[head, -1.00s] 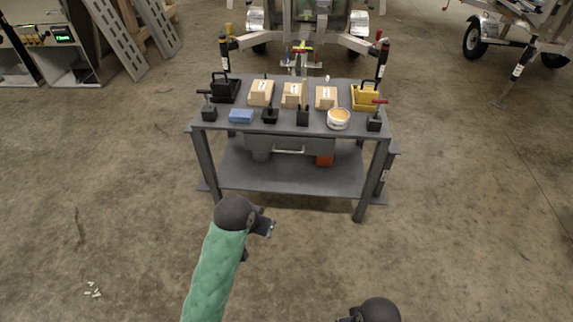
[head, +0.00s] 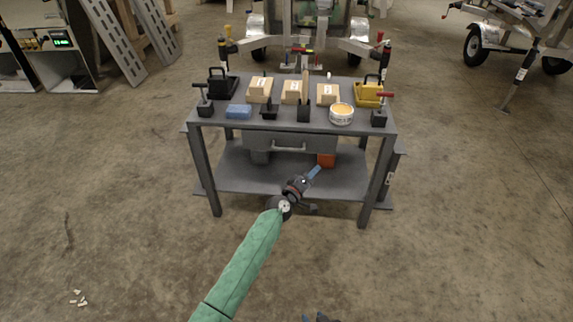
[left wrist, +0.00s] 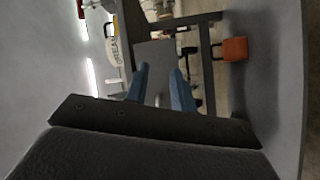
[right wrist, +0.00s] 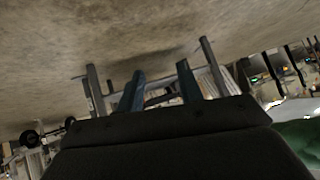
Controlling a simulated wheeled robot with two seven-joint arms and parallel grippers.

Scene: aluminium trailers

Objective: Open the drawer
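The grey drawer (head: 262,143) hangs under the tabletop and looks shut. Its pale bar handle (head: 289,149) is at the middle of its front. My left gripper (head: 314,172) is below and slightly right of the handle in the head view, apart from it there. In the left wrist view its two blue fingers (left wrist: 160,85) are apart, with a grey panel, likely the drawer front (left wrist: 153,62), beyond them. A small pale piece between the fingers may be the handle; I cannot tell whether it touches. My right gripper (right wrist: 160,88) has its fingers apart and empty; only its tip shows at the head view's bottom edge.
The grey table (head: 225,178) has a lower shelf with an orange box (head: 326,160); the box also shows in the left wrist view (left wrist: 235,49). Wooden blocks, a white tub (head: 341,115) and several tools stand on top. The floor before the table is clear.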

